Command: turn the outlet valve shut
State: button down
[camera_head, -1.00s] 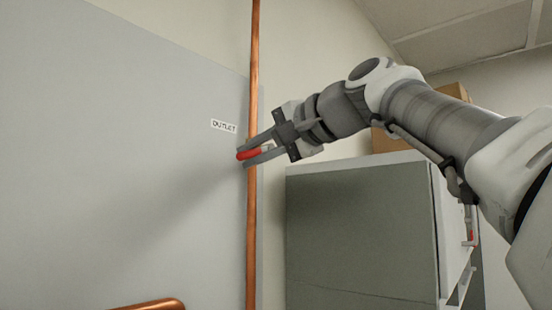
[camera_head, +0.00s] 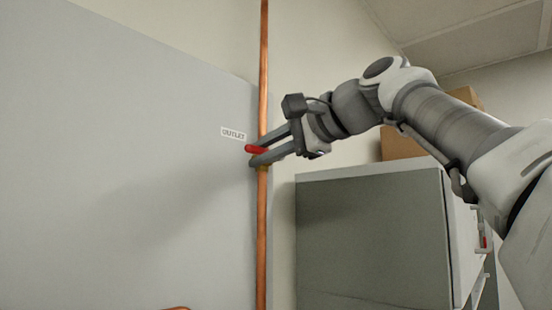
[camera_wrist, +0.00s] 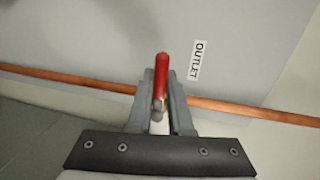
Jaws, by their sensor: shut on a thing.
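The outlet valve's red lever handle (camera_head: 255,149) is on the vertical copper pipe (camera_head: 262,230), just below the OUTLET label (camera_head: 233,133). A bit of its brass body (camera_head: 262,168) shows under the fingers. My gripper (camera_head: 265,151) reaches in from the right and is shut on the handle. In the wrist view the red handle (camera_wrist: 161,72) sticks out past the fingertips (camera_wrist: 160,92), and its grey part lies between the fingers. The handle appears to lie across the pipe (camera_wrist: 225,107). The fingers hide much of the valve.
A grey wall panel (camera_head: 110,170) fills the left behind the pipe. A grey cabinet (camera_head: 370,240) with a cardboard box (camera_head: 400,144) on top stands at right, below my arm. Another piece of copper pipe (camera_head: 177,308) barely shows at the bottom edge.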

jog(key=shift+r, duration=0.1)
jog(key=c, duration=0.8)
grip_release()
jog(key=shift+c, duration=0.2)
jog(key=shift+d, duration=0.1)
jog(key=v, duration=1.7)
jog(key=shift+b, duration=0.35)
jog(key=shift+d, duration=0.15)
